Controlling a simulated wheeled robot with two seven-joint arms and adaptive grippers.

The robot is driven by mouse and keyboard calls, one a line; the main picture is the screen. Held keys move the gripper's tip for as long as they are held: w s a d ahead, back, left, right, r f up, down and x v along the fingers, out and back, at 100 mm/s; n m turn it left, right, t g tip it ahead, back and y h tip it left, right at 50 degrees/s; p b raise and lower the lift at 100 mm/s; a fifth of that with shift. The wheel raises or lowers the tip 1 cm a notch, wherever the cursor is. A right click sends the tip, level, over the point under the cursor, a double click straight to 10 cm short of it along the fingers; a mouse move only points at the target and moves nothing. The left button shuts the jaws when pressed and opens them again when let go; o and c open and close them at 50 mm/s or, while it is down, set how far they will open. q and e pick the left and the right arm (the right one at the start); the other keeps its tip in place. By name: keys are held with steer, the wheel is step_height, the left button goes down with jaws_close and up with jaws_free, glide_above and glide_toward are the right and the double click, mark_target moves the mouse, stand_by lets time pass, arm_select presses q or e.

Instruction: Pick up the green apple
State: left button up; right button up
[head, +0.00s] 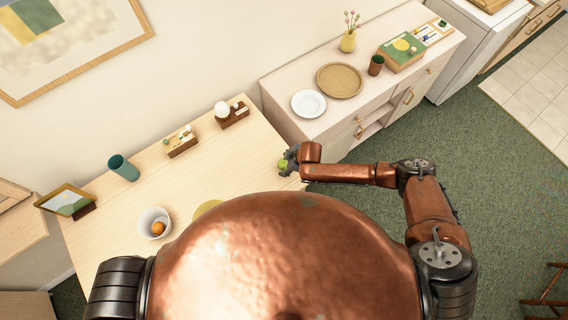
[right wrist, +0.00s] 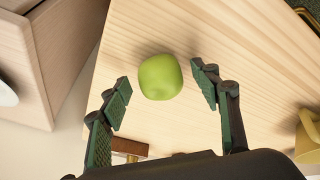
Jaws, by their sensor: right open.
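The green apple (right wrist: 160,77) rests on the wooden table (right wrist: 250,60) close to its edge, in the upper middle of the right wrist view. It also shows in the head view as a small green spot (head: 283,164) beside my right gripper (head: 289,160). In the right wrist view my right gripper (right wrist: 162,95) is open, with one finger on each side of the apple's near side. Gaps show between the apple and both fingers, and nothing is held. My left gripper is out of view.
A white bowl with an orange fruit (head: 158,228), a teal cup (head: 123,168) and small wooden holders (head: 181,142) stand on the table. A sideboard (head: 290,130) with a white plate (head: 308,103) adjoins the table's right end. A yellow mug (right wrist: 308,140) shows at the right wrist view's edge.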

steer(key=shift+f, duration=0.15)
steer(key=shift+c, duration=0.6)
steer(key=c, duration=1.2)
steer(key=shift+o, duration=0.2)
